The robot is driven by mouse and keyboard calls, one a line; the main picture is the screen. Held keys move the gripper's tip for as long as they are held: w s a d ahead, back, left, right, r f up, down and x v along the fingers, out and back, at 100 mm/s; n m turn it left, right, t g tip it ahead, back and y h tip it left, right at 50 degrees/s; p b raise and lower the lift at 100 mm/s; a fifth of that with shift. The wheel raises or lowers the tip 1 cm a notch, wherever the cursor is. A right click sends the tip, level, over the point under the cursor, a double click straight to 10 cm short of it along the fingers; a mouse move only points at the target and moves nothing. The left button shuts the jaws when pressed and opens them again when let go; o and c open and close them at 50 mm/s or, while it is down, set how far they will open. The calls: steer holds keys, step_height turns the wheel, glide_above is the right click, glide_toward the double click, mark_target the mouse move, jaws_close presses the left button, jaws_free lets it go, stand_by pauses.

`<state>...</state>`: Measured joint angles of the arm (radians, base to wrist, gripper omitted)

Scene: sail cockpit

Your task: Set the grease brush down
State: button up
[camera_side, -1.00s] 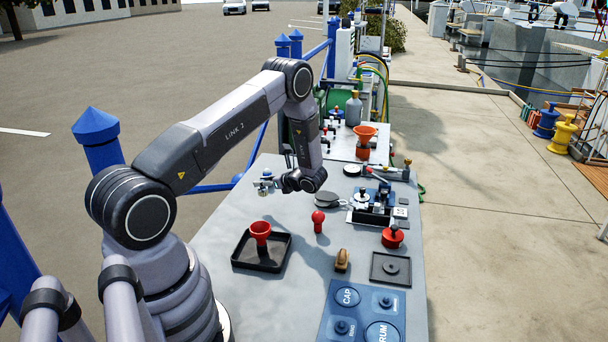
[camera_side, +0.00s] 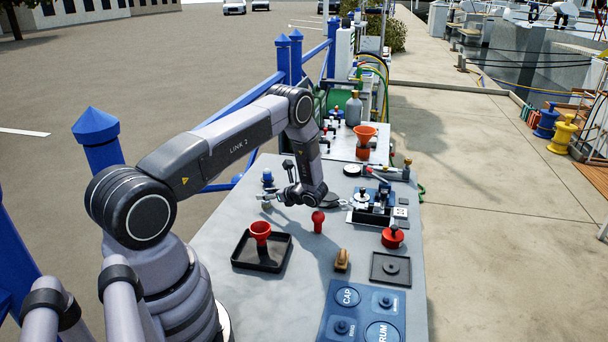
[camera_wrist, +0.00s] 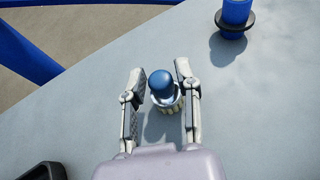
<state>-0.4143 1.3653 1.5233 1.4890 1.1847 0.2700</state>
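The grease brush (camera_wrist: 164,86), with a round blue knob and a pale ribbed lower part, stands between my gripper's fingers in the wrist view. My gripper (camera_wrist: 160,70) is open around it. A narrow gap shows on the left of the brush; on the right, I cannot tell whether the finger touches. Its shadow falls on the grey table close below. In the side view my gripper (camera_side: 268,203) is low over the table's far left part, and the brush is too small there to make out clearly.
A blue cylinder with a dark ring (camera_wrist: 235,14) stands nearby, also in the side view (camera_side: 267,178). A red funnel-like cup (camera_side: 260,231) stands in a black tray (camera_side: 270,267). A red knob (camera_side: 318,221) is right of my gripper. Bare table lies around the brush.

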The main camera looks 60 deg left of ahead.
steer(key=shift+o, duration=0.8)
steer(key=shift+r, duration=0.15)
steer(key=v, duration=1.1)
steer(key=shift+w+d+r, duration=0.1)
steer(key=shift+w+d, duration=0.05)
steer(key=s+d+r+n+t+h, duration=0.1)
steer(key=s+d+r+n+h, duration=0.15)
steer(key=r, duration=0.55)
steer(key=s+d+r+n+h, duration=0.15)
steer(key=d+r, duration=0.25)
steer(key=r, duration=0.4)
steer(key=s+d+r+n+t+h, duration=0.1)
steer(key=d+r+n, duration=0.25)
steer(key=r, duration=0.35)
steer(key=s+d+r+n+t+h, duration=0.3)
steer(key=s+d+r+t, duration=0.1)
steer(key=s+d, duration=0.3)
steer(key=s+d+r+n+t+h, duration=0.3)
steer(key=s+d+r, duration=0.4)
steer(key=s, duration=0.5)
steer(key=shift+d+t+h, duration=0.65)
steer(key=shift+t+h, duration=0.15)
